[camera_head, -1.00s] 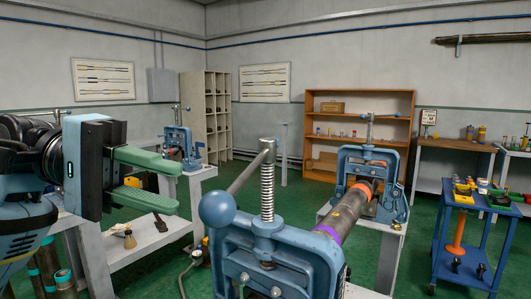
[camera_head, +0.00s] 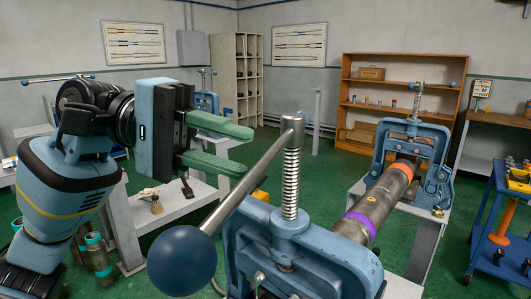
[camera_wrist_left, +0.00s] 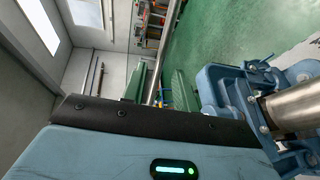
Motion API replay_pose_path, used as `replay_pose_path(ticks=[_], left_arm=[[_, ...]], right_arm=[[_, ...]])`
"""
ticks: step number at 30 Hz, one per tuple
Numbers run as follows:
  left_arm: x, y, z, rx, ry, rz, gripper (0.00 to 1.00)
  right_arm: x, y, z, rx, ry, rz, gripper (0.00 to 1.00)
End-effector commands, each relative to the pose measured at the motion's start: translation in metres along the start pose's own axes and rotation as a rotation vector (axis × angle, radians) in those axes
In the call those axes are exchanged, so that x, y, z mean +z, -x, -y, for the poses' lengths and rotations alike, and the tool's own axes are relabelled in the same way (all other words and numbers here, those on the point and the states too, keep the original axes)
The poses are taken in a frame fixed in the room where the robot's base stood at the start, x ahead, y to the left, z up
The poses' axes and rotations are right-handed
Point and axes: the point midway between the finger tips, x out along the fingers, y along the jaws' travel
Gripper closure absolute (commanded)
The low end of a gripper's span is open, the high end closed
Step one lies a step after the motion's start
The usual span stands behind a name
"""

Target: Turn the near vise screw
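The near vise (camera_head: 300,258) is a blue frame with an upright threaded screw (camera_head: 291,185) and a grey bar handle (camera_head: 250,172) through its top. The handle slopes down toward me to a large dark blue ball (camera_head: 182,260). My left gripper (camera_head: 246,150) has green fingers, spread apart with a gap between them. Its fingertips are just left of the handle in the head view; whether they touch it is unclear. The open fingers also show in the left wrist view (camera_wrist_left: 160,88), with the vise's blue frame (camera_wrist_left: 212,88) to their right. My right gripper is out of view.
A pipe (camera_head: 381,202) with purple and orange bands runs from the near vise to a far vise (camera_head: 432,137). Another vise (camera_head: 207,101) stands at back left. A blue cart (camera_head: 487,235) is at right. Green floor (camera_head: 325,160) lies open behind the near vise.

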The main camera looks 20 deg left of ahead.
Motion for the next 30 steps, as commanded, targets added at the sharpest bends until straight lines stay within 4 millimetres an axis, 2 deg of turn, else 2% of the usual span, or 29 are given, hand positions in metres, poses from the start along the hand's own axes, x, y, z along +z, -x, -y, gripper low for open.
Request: replay_pose_path(ticks=[3,9,21,27,28,30], left_arm=[[0.002,-0.019,-0.003,-0.001,-0.004,0.003,0.71],[0.001,-0.041,-0.002,0.000,-0.003,0.001,0.71],[0.000,-0.049,0.000,0.000,-0.001,0.000,0.71],[0.000,-0.048,0.000,0.000,-0.001,0.000,0.97],[0.000,-0.048,-0.001,0.000,-0.001,0.000,1.00],[0.000,-0.048,-0.001,0.000,-0.001,0.000,1.00]], right_arm=[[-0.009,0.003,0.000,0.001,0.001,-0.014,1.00],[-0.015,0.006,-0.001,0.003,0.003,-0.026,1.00],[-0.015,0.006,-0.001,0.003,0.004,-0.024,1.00],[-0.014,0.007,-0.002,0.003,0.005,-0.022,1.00],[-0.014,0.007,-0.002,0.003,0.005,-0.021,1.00],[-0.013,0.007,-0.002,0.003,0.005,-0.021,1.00]])
